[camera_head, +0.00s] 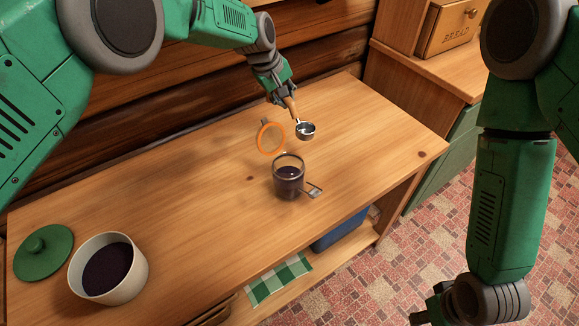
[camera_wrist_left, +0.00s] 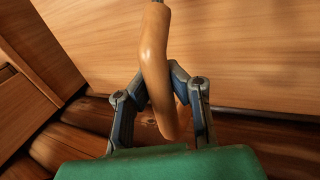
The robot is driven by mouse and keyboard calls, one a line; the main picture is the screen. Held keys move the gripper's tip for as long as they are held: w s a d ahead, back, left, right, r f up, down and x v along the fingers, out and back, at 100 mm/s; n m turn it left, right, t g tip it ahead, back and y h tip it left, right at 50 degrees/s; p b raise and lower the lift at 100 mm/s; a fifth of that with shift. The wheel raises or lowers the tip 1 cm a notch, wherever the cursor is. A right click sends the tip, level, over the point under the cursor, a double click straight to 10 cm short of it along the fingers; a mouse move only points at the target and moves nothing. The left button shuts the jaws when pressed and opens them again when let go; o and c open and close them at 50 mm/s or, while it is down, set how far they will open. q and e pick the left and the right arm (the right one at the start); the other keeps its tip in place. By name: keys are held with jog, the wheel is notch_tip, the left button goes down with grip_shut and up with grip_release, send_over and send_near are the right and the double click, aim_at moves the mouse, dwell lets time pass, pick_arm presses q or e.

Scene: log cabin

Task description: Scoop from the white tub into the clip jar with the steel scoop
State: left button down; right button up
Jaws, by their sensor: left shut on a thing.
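The white tub (camera_head: 134,284) stands at the front left of the table, open, with dark contents. The glass clip jar (camera_head: 277,180) stands mid-table with dark contents in it. Its lid (camera_head: 270,137) with an orange seal is swung open behind it, and a metal clip sticks out at the right. My left gripper (camera_head: 287,96) is shut on the wooden handle (camera_wrist_left: 153,60) of the steel scoop (camera_head: 306,131). The scoop's bowl is above and behind the jar, and its inside looks mostly bare steel. My right gripper (camera_head: 425,317) is at the bottom edge, partly cut off, away from the table.
A green knobbed lid (camera_head: 55,242) lies beside the tub. The tabletop (camera_head: 190,200) between tub and jar is clear. A log wall rises behind. A bread box (camera_head: 455,30) stands on a cabinet at the back right. A green checked cloth (camera_head: 280,280) and a blue object (camera_head: 340,232) are below.

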dwell(0.3)
pick_arm(q)
jog(key=shift+r+t+p, duration=0.3)
jog(key=shift+r+p, duration=0.35)
jog(key=shift+p, duration=0.15)
jog(key=shift+f, duration=0.15)
